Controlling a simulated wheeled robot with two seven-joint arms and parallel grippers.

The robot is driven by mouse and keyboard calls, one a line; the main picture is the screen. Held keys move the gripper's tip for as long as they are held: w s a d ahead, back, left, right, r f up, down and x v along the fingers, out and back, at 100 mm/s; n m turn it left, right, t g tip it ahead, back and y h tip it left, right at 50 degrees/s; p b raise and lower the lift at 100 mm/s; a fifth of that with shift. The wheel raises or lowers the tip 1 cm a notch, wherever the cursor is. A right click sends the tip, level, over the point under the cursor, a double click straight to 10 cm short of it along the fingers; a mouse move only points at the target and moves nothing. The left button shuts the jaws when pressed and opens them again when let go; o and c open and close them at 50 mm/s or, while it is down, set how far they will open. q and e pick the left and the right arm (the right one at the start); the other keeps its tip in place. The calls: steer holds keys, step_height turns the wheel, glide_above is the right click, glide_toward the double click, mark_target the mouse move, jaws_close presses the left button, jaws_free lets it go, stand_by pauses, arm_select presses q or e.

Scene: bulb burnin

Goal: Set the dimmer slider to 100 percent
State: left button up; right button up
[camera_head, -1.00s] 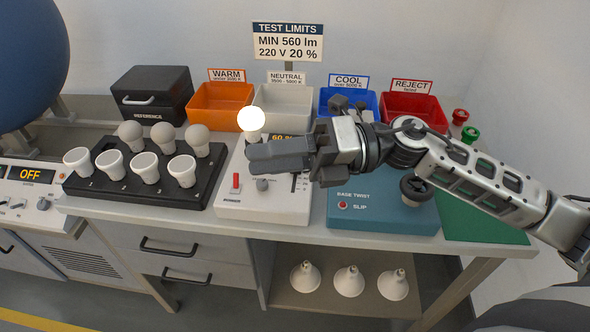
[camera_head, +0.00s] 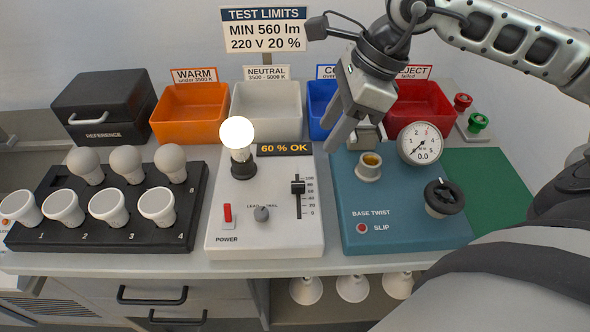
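The dimmer slider (camera_head: 298,187) is a black knob in a vertical slot on the white test panel (camera_head: 285,240). It stands in the upper part of its 0 to 100 scale, near the 80 mark. The display (camera_head: 281,149) above reads "60 % OK". A bulb (camera_head: 238,133) glows in the socket at the panel's back left. My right gripper (camera_head: 328,138) is above and behind the slider, to its right, in front of the blue bin. Its fingers look parted and empty, clear of the slider. My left gripper is out of view.
A red power switch (camera_head: 227,213) and a small grey knob (camera_head: 262,214) sit left of the slider. The blue base twist unit (camera_head: 400,235) with gauge and black handwheel stands right. A black bulb rack (camera_head: 150,235) stands left. Coloured bins line the back.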

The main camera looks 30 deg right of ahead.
mark_target(297, 184)
steer(key=x, duration=1.3)
steer(key=shift+p, duration=0.4)
jaws_close()
steer(key=w+b, duration=0.1)
steer(key=w+d, duration=0.1)
steer(key=shift+w+d+f+b, duration=0.1)
steer(key=shift+w+d+b, duration=0.2)
steer(key=shift+w+b, duration=0.1)
steer(key=shift+w+d+r, duration=0.1)
steer(key=shift+d+r, duration=0.05)
steer(key=shift+r, duration=0.05)
jaws_free()
steer(key=shift+f, duration=0.1)
